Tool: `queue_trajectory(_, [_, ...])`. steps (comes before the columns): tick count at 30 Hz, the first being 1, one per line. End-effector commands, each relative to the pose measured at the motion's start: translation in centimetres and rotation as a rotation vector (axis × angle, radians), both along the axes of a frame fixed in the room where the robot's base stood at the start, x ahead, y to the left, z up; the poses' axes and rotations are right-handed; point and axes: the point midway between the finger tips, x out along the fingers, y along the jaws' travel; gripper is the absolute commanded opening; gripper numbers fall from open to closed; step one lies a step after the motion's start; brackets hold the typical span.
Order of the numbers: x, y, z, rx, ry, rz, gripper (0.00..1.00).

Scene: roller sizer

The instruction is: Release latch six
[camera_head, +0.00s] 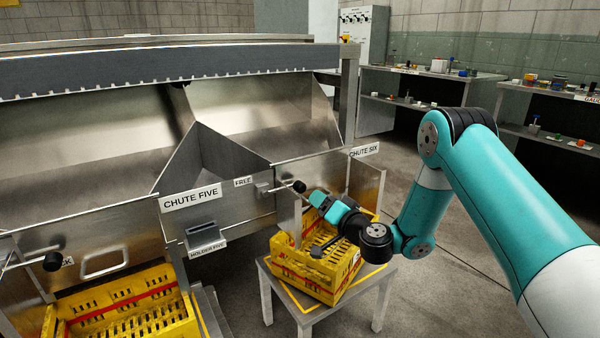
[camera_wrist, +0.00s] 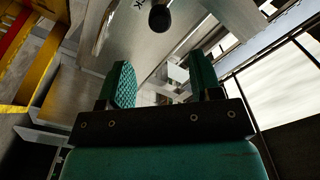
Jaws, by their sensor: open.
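Latch six is a short metal lever with a black ball knob (camera_head: 299,187) on the steel front under the CHUTE SIX label (camera_head: 365,151). Its lever points right from its pivot block, away from the FREE label (camera_head: 243,182). My gripper (camera_head: 312,198) is just right of and slightly below the knob in the head view. In the wrist view my gripper (camera_wrist: 163,82) has its two green fingers apart with nothing between them. The knob (camera_wrist: 160,18) shows beyond the fingertips, apart from them, near a label ending in K.
A yellow crate (camera_head: 290,262) stands on a small table (camera_head: 284,297) below my gripper. A metal side plate (camera_head: 366,186) stands right of it. Another yellow crate (camera_head: 125,312) and a second black-knobbed lever (camera_head: 53,262) are at left. Open floor lies right.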

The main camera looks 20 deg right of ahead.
Motion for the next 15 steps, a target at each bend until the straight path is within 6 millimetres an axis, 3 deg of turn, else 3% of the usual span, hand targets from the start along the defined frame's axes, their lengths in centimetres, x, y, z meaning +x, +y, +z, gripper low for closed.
queue_trajectory(1, [0.3, 0.0, 0.8, 0.0, 0.001, 0.0, 0.58])
queue_trajectory(15, [2.4, 0.8, 0.8, 0.001, 0.0, 0.001, 0.58])
